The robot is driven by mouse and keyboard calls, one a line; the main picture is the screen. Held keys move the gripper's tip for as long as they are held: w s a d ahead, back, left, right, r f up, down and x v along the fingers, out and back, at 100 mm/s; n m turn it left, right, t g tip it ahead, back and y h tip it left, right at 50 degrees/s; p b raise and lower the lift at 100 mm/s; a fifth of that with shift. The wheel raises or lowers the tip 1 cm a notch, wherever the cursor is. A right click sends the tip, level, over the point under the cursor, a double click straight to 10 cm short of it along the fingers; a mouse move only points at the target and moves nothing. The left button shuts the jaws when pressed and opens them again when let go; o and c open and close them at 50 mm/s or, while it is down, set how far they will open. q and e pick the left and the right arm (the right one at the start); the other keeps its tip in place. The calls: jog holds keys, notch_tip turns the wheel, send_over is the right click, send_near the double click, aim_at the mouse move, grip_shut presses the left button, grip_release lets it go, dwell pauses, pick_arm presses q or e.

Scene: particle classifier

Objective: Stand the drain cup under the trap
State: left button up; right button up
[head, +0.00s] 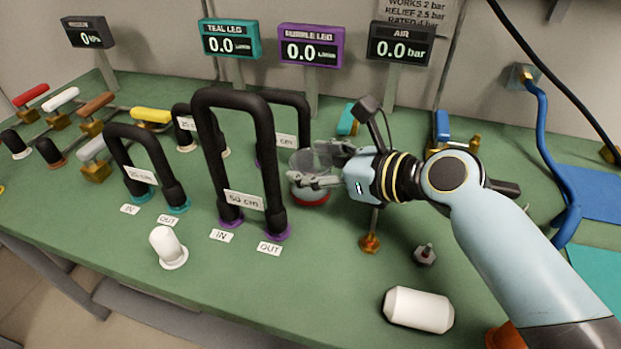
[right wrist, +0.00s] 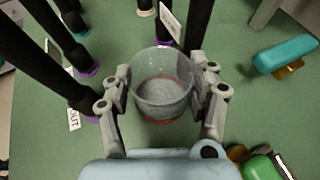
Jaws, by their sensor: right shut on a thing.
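My right gripper (head: 310,166) is shut on the cup, one finger at each side, and the cup looks upright. In the head view I cannot tell whether its base touches the bench. I cannot tell which fitting is the trap. My left gripper is out of view.
Black hose loops, including the 50 cm one (head: 243,199), stand left of the cup. A brass fitting (head: 370,243) is below my right gripper. A white cylinder (head: 418,310) lies at the front. Teal (head: 229,40), purple and black displays stand behind. The front-centre bench (head: 310,290) is clear.

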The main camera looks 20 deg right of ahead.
jog(key=shift+r, duration=0.5)
jog(key=s+d+r+p, duration=0.5)
jog(key=s+d+r, duration=0.2)
jog(key=s+r, duration=0.25)
jog(key=w+r+n+g+y+b, duration=0.3)
jog(key=w+r+n+b, duration=0.1)
jog(key=r, duration=0.6)
jog(key=shift+w+a+r+y, duration=0.2)
jog(key=shift+w+r+y, duration=0.2)
jog(key=shift+w, duration=0.15)
